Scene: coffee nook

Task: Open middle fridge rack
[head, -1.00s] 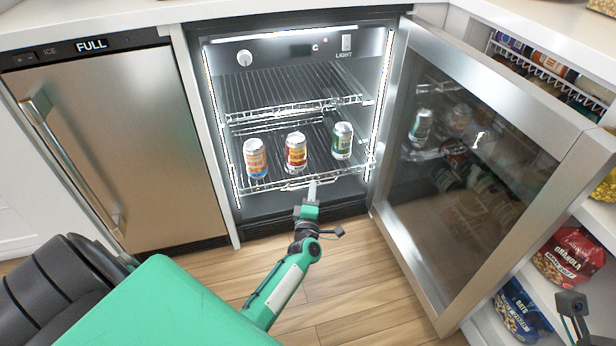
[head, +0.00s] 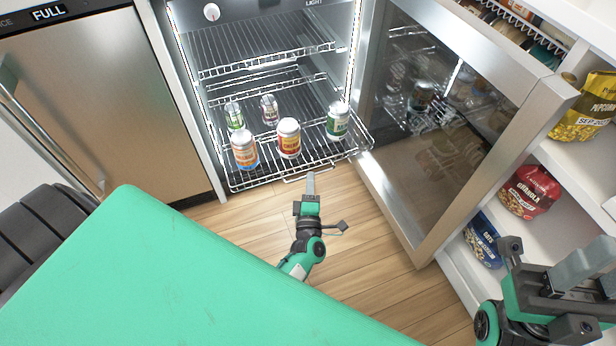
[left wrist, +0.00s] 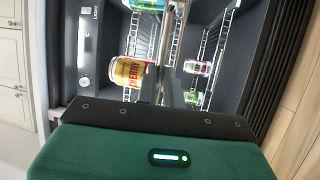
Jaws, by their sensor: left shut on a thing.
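The fridge (head: 187,100) stands open, its glass door (head: 440,120) swung to the right. Its middle rack (head: 265,172), a wire shelf, sticks out past the fridge front and carries several cans. An orange can (head: 244,150), a red-and-yellow cherry can (head: 288,139) and a green can (head: 337,121) stand upright near its front. The cherry can also shows in the left wrist view (left wrist: 128,72). My left gripper (head: 310,180) is shut on the rack's front wire handle, its exact contact partly hidden. My right gripper (head: 582,268) is at the lower right, away from the rack; its finger gap is unclear.
An upper wire rack (head: 260,48) stays inside the fridge. Open shelves at the right hold a yellow popcorn bag (head: 585,105), a red granola bag (head: 530,192) and a blue oats bag (head: 482,240). The wooden floor (head: 385,235) before the fridge is clear.

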